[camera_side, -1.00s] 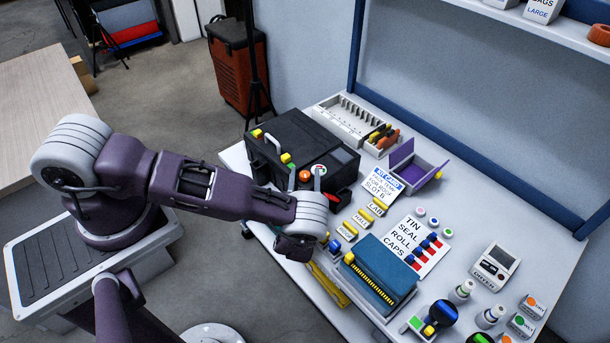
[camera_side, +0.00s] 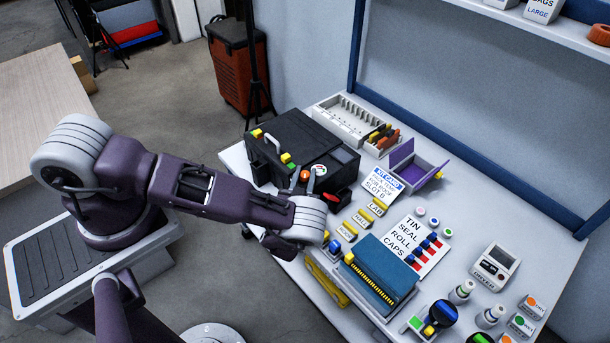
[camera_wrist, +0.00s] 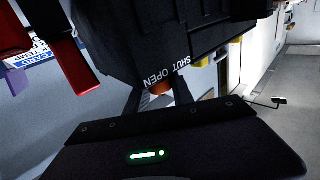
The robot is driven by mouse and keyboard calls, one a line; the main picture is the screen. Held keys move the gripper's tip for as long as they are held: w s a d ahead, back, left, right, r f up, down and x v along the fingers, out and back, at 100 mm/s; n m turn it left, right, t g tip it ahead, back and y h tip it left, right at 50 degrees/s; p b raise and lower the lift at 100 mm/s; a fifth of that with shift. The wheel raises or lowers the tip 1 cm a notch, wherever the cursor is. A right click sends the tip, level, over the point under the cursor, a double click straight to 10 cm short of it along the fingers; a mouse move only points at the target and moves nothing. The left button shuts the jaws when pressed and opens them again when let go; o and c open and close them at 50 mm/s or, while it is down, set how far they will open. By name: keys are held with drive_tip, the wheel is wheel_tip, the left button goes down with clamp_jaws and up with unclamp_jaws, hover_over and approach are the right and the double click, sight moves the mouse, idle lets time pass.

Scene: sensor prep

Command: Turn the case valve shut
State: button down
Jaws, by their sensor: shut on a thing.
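The black case (camera_side: 285,135) stands at the left end of the bench, its lid closed. Its orange valve knob (camera_side: 304,175) is on the front side, and the wrist view shows the knob (camera_wrist: 161,88) beneath white "SHUT OPEN" lettering on the case. My gripper (camera_side: 303,182) is at the case front with its fingers around the knob. In the wrist view my gripper (camera_wrist: 158,92) has one dark finger on each side of the knob, closed on it. The knob's pointer is hidden, so I cannot tell its setting.
Yellow latches (camera_side: 286,158) and a pale handle (camera_side: 272,143) are on the case. To the right are yellow-topped label blocks (camera_side: 361,219), a blue box (camera_side: 380,270) and an open purple box (camera_side: 405,165). A white slotted rack (camera_side: 345,120) stands behind the case.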

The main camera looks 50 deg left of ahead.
sight(305, 174)
drive_tip(key=m+t+h, duration=0.1)
drive_tip(key=m+h, duration=0.1)
drive_tip(key=h, duration=0.1)
drive_tip(key=m+t+h, duration=0.2)
drive_tip(key=h, duration=0.1)
drive_tip(key=shift+a+m+h, duration=0.2)
drive_tip(key=shift+m+h, duration=0.2)
drive_tip(key=shift+d+m+t+h, duration=0.1)
drive_tip(key=shift+m+t+h, duration=0.4)
drive_tip(key=shift+m+h, duration=0.9)
drive_tip(key=shift+d+h, duration=0.1)
drive_tip(key=shift+h, duration=0.6)
drive_tip(key=shift+r, duration=0.1)
drive_tip(key=c, duration=1.1)
unclamp_jaws()
wheel_tip(305, 174, up, 10)
